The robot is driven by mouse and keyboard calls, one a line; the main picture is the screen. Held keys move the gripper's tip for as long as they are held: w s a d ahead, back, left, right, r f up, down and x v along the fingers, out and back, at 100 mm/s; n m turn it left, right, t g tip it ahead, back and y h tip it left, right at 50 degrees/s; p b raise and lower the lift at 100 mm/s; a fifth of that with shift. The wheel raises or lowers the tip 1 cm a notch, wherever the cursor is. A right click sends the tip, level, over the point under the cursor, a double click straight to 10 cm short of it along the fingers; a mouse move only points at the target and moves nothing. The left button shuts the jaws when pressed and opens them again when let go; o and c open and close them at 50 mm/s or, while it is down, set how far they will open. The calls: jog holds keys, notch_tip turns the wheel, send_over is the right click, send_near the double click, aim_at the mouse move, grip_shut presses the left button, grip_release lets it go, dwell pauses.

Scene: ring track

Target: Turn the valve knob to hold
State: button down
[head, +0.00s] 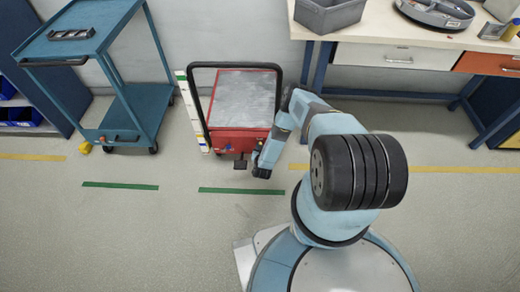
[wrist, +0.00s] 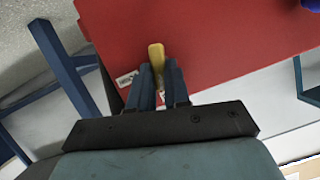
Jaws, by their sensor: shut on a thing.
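A yellow knob (wrist: 157,55), bar-shaped, stands against a red panel (wrist: 220,45) in the wrist view. My gripper (wrist: 158,80) is shut on its near part, one dark blue finger on each side. The knob's far end shows beyond the fingertips. In the head view my gripper (head: 261,168) is at the front right of the red cart (head: 225,142), and the knob cannot be made out there. White labels (wrist: 127,78) lie on the panel beside the fingers. I cannot read them or tell which setting the knob points to.
The cart has a grey metal top (head: 243,98) and a black tubular handle (head: 202,108). A blue trolley (head: 82,42) stands to the left. A workbench (head: 400,38) with a grey bin (head: 330,14) is at the back right. The floor in front is clear.

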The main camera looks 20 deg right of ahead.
jog(key=shift+a+n+h, duration=0.15)
jog(key=shift+n+h, duration=0.45)
jog(key=shift+n, duration=0.3)
jog(key=c, duration=1.1)
grip_release()
jog(key=v, duration=1.3)
jog(key=shift+s+a+r, duration=0.2)
jog(key=shift+r, duration=0.1)
